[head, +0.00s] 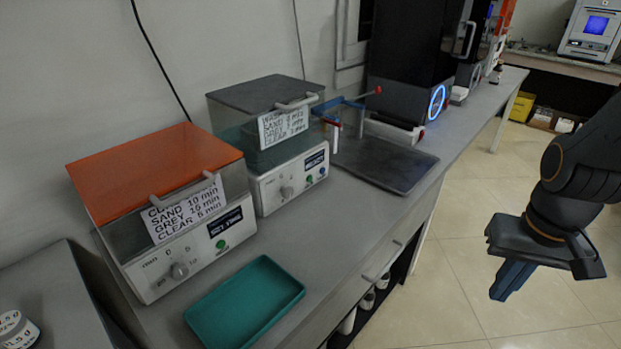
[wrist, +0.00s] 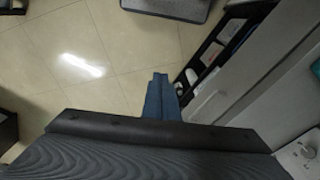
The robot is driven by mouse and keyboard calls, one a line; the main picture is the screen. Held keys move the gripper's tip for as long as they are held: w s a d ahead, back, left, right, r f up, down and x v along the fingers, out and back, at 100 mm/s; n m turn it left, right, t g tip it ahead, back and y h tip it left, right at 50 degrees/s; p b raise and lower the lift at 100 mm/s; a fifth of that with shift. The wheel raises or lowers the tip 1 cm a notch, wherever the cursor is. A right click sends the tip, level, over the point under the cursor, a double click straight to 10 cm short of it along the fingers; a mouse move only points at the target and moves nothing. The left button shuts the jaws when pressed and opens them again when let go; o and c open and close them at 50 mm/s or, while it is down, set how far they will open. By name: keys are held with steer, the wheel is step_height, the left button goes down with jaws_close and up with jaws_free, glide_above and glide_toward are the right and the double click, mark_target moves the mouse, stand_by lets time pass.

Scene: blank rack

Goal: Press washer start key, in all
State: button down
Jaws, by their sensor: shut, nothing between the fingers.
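A washing station (head: 265,130) with a grey, see-through lid and a handwritten label stands on the bench against the wall; its lid is down. Its white front panel (head: 290,185) has a dial knob on the left and small coloured keys (head: 309,180) on the right, one of them green; their markings are too small to read. My gripper (head: 503,286) is shut and empty, pointing down over the floor, right of the bench and well away from the panel. In the wrist view the blue fingers (wrist: 160,82) are together, with floor beyond them.
An orange-lidded unit (head: 155,170) with its own knob and green key stands left of the washer. A teal tray (head: 245,303) lies in front, a dark tray (head: 385,163) to the right. A black machine (head: 415,60) stands farther back. The floor (head: 450,270) beside the bench is clear.

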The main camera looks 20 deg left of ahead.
mark_target(309, 179)
steer(key=w+a+f+n+t+p, duration=0.25)
steer(key=w+a, duration=0.35)
steer(key=w, duration=0.5)
steer(key=w+a+n+t+y+p, duration=0.1)
steer(key=w+a, duration=0.2)
steer(key=a, duration=0.2)
steer(key=w+a+f+n+t+y+p, duration=0.1)
steer(key=w+a+t+y, duration=0.1)
steer(key=a, duration=0.3)
steer(key=w+a+n+t+y+p, duration=0.1)
steer(key=w+a+p, duration=0.1)
steer(key=w+a, duration=0.2)
steer(key=shift+w+a+f+n+t, duration=0.1)
steer(key=shift+a+f+n+t, duration=0.1)
steer(key=shift+a, duration=0.2)
steer(key=shift+w+a+f+n+t, duration=0.1)
steer(key=shift+a+f+t, duration=0.1)
steer(key=shift+a, duration=0.15)
steer(key=a+y, duration=0.1)
steer(key=a, duration=0.2)
steer(key=a+n+y+p, duration=0.1)
steer(key=a, duration=0.2)
steer(key=a+n+t+y, duration=0.1)
steer(key=a+y, duration=0.1)
steer(key=a, duration=0.1)
steer(key=shift+s+a+f+p, duration=0.2)
steer(key=shift+a+f+p, duration=0.1)
steer(key=shift+a+p, duration=0.05)
steer(key=shift+a, duration=0.35)
